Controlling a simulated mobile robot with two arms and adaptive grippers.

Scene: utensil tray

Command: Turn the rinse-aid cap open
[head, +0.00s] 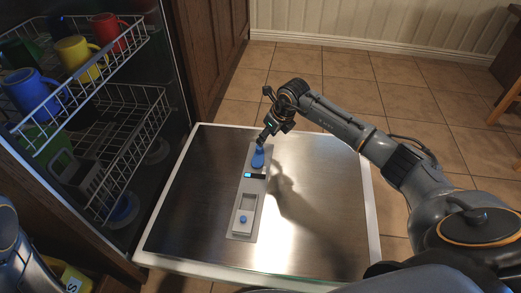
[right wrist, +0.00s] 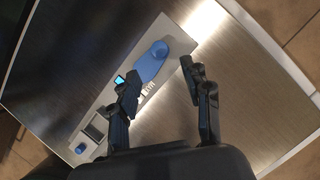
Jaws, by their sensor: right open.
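The blue rinse-aid cap (head: 258,159) sits at the far end of the grey dispenser panel (head: 240,226) on the open dishwasher door. In the right wrist view the cap (right wrist: 152,62) has a round head and a longer tapering part. My right gripper (head: 266,134) is just above and beyond the cap in the head view. In the right wrist view its two fingers (right wrist: 158,76) are apart, with the cap showing in and beyond the gap. Nothing is between them in grip, and I cannot tell whether they touch the cap. My left gripper is out of view.
The panel has a small lit display (head: 249,175) and a compartment with a blue button (head: 243,219). The steel door (head: 320,220) is otherwise clear. Racks (head: 128,125) with colored mugs stand at left. Tiled floor lies beyond the door.

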